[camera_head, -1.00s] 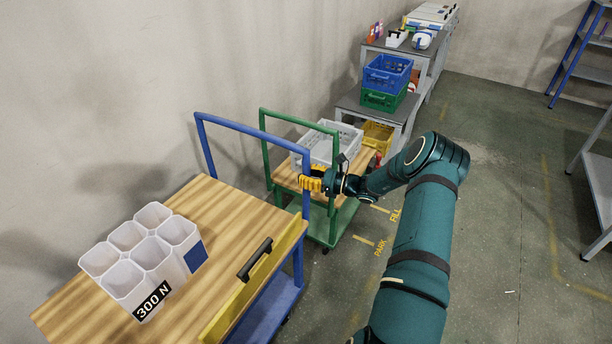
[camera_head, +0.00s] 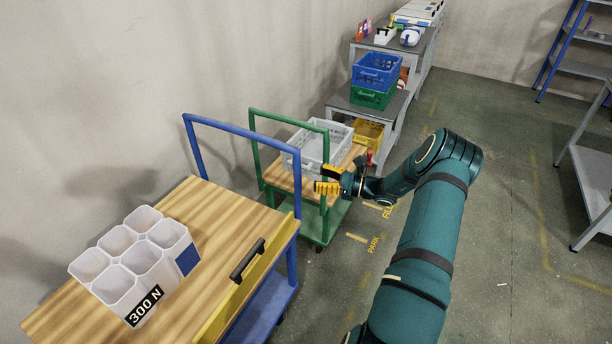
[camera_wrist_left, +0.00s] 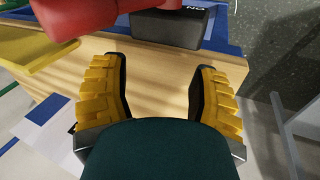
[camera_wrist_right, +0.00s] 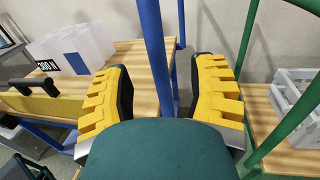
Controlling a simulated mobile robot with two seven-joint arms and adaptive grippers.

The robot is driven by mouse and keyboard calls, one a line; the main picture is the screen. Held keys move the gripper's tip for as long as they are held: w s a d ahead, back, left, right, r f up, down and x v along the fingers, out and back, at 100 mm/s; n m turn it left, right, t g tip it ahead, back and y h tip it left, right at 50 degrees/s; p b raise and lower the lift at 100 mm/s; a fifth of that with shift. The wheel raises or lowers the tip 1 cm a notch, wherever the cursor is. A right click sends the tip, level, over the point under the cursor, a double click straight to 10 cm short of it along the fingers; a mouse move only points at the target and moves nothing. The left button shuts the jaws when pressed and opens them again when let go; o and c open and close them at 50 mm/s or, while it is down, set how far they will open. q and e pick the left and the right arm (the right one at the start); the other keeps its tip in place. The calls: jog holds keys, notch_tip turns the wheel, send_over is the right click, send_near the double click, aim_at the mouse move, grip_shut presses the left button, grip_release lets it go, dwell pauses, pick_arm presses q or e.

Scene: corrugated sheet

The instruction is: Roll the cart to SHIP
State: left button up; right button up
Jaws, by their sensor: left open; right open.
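A blue-framed cart (camera_head: 232,217) with a wooden top stands at the lower left, carrying a white multi-cell bin (camera_head: 137,262) marked 300 N. Behind it, a green-framed cart (camera_head: 325,218) with a wooden top holds a grey crate (camera_head: 310,152). My right gripper (camera_head: 326,180) is open, just right of the blue cart's near upright, with a small gap in the head view. In the right wrist view, the blue upright (camera_wrist_right: 156,55) shows between and beyond the open fingers (camera_wrist_right: 162,95). My left gripper (camera_wrist_left: 160,92) is open and empty, seen only in its wrist view before a pale wooden surface (camera_wrist_left: 155,75).
Floor markings PARK (camera_head: 374,244) and FILL (camera_head: 388,211) lie right of the carts; no SHIP marking is readable. Grey benches (camera_head: 395,105) hold a blue crate (camera_head: 376,70) over a green one (camera_head: 372,97). Shelves (camera_head: 592,180) stand at right.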

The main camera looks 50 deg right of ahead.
jog(key=shift+v, duration=2.2)
